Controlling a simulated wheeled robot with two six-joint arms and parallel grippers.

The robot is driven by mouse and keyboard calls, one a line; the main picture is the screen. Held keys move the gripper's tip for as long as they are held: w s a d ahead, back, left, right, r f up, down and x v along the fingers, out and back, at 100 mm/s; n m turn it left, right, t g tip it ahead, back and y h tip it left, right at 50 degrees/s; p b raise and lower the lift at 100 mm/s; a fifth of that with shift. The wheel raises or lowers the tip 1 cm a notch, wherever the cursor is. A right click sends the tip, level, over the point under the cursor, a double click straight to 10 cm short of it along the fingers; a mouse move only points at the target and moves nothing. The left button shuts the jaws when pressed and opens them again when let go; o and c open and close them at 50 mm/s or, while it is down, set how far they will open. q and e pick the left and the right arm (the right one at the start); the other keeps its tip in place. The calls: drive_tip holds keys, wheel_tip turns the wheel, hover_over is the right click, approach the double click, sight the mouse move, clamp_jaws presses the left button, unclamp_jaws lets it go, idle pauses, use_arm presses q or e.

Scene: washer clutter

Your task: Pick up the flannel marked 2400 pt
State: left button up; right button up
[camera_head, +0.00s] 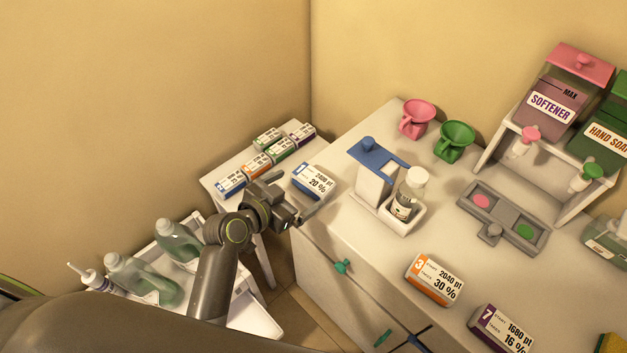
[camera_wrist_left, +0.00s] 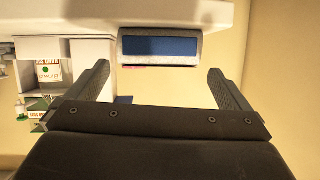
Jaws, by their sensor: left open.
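The flannel with a blue-edged label (camera_head: 315,181), reading what looks like 2400 pt and 20 %, lies at the near right end of the small white side table. In the left wrist view a grey folded flannel with a blue panel (camera_wrist_left: 160,46) lies ahead, between the lines of the two fingers. My left gripper (camera_head: 288,207) is just in front of and below the labelled flannel, its fingers spread and empty. It also shows open in the left wrist view (camera_wrist_left: 160,88). My right gripper is not in view.
Several other labelled flannels (camera_head: 258,165) lie behind on the side table (camera_head: 213,180). To the right is a white cabinet (camera_head: 330,235) with a blue-topped dispenser (camera_head: 378,160) and flannels marked 2040 pt (camera_head: 434,279) and 1680 pt (camera_head: 500,330). Bottles (camera_head: 178,240) stand on a lower white cart.

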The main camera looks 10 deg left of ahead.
sight(307, 185)
use_arm(q)
drive_tip(key=shift+w+d+f, duration=0.1)
drive_tip(key=shift+w+d, duration=0.15)
drive_tip(key=shift+w, duration=0.15)
drive_tip(key=shift+p+x, duration=0.7)
drive_tip(key=shift+x, duration=1.25)
drive_tip(key=shift+s+f, duration=0.1)
drive_tip(key=shift+f, duration=0.05)
